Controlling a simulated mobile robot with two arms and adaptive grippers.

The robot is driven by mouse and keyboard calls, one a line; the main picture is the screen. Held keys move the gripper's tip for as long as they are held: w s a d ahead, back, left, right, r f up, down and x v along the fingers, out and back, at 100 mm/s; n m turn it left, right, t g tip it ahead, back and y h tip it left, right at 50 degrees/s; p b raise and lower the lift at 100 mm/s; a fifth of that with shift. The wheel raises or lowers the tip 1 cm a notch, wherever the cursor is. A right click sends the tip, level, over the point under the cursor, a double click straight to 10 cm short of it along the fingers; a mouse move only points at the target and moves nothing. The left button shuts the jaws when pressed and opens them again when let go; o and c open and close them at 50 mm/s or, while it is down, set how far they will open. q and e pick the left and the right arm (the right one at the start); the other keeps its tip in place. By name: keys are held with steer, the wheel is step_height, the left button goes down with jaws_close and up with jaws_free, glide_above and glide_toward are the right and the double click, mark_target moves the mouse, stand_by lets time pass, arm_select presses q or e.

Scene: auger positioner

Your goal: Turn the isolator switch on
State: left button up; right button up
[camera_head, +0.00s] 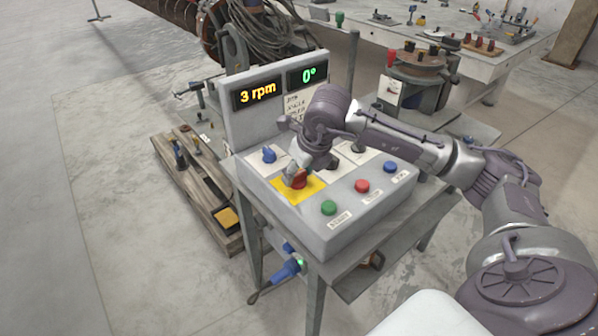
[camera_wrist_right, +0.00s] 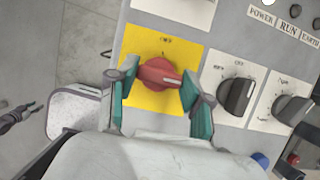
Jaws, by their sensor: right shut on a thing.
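The isolator switch is a red knob (camera_head: 299,179) on a yellow plate (camera_head: 290,194) at the console's front left corner. In the right wrist view the red knob (camera_wrist_right: 158,73) lies roughly crosswise on the yellow plate (camera_wrist_right: 140,98). Its white mark is on the right half, and a small label stands above it. My right gripper (camera_head: 294,168) reaches over the console onto the knob. In the wrist view its two fingers (camera_wrist_right: 157,90) are closed against the knob's two ends. My left gripper does not show in the head view.
Behind stands a display panel (camera_head: 258,92) reading 3 rpm and 0°. Grey knobs (camera_wrist_right: 238,95) sit close to the right finger.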

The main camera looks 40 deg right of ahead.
steer(key=shift+r, duration=0.1)
steer(key=o, duration=1.2)
steer(key=shift+c, duration=0.2)
steer(key=v, duration=1.2)
